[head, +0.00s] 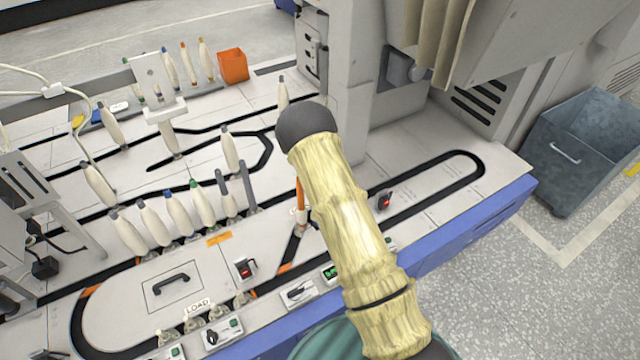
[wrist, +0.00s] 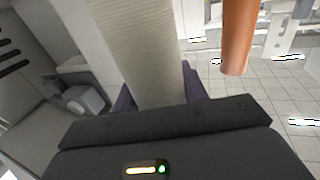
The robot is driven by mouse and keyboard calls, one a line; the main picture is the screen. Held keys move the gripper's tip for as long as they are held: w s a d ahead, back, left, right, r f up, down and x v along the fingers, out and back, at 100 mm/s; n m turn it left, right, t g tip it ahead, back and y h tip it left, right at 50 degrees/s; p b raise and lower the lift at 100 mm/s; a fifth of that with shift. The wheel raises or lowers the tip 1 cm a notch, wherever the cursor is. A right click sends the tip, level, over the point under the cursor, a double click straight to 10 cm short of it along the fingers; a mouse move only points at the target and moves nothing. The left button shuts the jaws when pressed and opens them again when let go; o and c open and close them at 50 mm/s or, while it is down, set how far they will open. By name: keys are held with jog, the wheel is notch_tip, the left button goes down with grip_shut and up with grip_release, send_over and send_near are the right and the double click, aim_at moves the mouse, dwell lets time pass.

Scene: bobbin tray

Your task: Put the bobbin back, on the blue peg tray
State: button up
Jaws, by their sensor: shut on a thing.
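In the wrist view, my gripper (wrist: 158,92) is shut on a bobbin (wrist: 145,45) wound with pale yarn, its dark purple fingers on either side. The bobbin's far end runs out of the top of the picture. In the head view my sleeved arm covers the middle, and I cannot make out the gripper or held bobbin. The blue peg tray (head: 96,116) is at the back left, partly hidden by a white bracketed post. Several pale bobbins with blue, orange and yellow tips stand in a row there; one is the orange-tipped bobbin (head: 187,62).
An orange bin (head: 232,66) stands right of the tray. Several bobbins (head: 152,222) stand along the black track, left of my arm. An orange rod (wrist: 238,38) hangs close right of the held bobbin. A tall grey machine column (head: 343,90) rises behind my arm.

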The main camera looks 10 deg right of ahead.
jog(key=w+f+y+b, duration=0.1)
jog(key=f+b, duration=0.1)
jog(key=b, duration=0.4)
jog(key=w+f+n+y+b, duration=0.1)
jog(key=f+b, duration=0.1)
jog(key=b, duration=0.5)
jog(key=shift+w+d+f, duration=0.15)
jog(key=shift+w+d, duration=0.05)
jog(key=shift+f+b, duration=1.9)
jog(key=shift+f, duration=0.9)
jog(key=shift+f+b, duration=0.55)
jog(key=o, duration=0.7)
jog(key=shift+o, duration=0.2)
